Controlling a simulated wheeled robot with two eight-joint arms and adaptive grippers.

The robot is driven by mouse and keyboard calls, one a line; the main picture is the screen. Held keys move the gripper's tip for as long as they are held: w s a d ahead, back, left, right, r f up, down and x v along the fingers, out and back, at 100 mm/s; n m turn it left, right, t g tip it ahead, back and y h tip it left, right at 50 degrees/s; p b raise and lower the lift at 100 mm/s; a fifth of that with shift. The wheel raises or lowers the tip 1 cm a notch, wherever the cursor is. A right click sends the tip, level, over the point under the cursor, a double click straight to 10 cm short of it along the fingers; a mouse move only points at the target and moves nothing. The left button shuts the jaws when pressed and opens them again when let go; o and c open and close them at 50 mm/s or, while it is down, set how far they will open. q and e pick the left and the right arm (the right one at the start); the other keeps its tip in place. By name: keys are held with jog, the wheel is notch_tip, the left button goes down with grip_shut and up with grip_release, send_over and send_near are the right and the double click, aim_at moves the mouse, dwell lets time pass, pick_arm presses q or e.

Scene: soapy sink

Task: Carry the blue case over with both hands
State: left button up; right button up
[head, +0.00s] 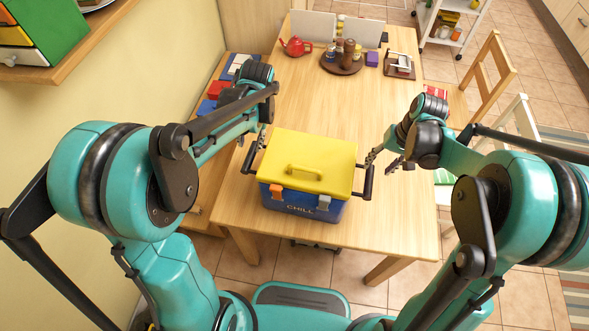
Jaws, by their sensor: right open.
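The blue case (298,205) is a cooler with a yellow lid and the word CHILL on its front. It stands upright near the front edge of the wooden table. It has a yellow lid handle, an orange and a grey latch, and a dark handle on each side. My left gripper (261,137) is at the case's left handle (248,158); my arm partly hides it and its jaw opening is unclear. My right gripper (381,160) is open beside the right handle (367,183), with its fingers close to the handle's upper end.
The wooden table (400,217) is clear around the case. Farther back are a red teapot (296,46), a round brown tray (329,68) with bottles, and a napkin holder (399,66). A bench with folded cloths (207,107) is left; chairs (489,70) are right.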

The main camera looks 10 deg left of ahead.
aim_at(248, 160)
jog(key=shift+f, duration=0.35)
pick_arm(q)
jog(key=f, duration=0.4)
jog(key=a+f, duration=0.1)
jog(key=f, duration=0.2)
jog(key=a+f, duration=0.1)
jog(key=f, duration=0.3)
jog(key=shift+w+a+f, duration=0.1)
jog(key=shift+f, duration=0.25)
pick_arm(e)
jog(key=f, duration=0.2)
jog(key=a+f, duration=0.1)
jog(key=f, duration=0.4)
jog(key=shift+a, duration=0.15)
pick_arm(q)
jog(key=c, duration=0.5)
pick_arm(e)
jog(key=c, duration=0.5)
pick_arm(q)
grip_shut()
pick_arm(e)
grip_shut()
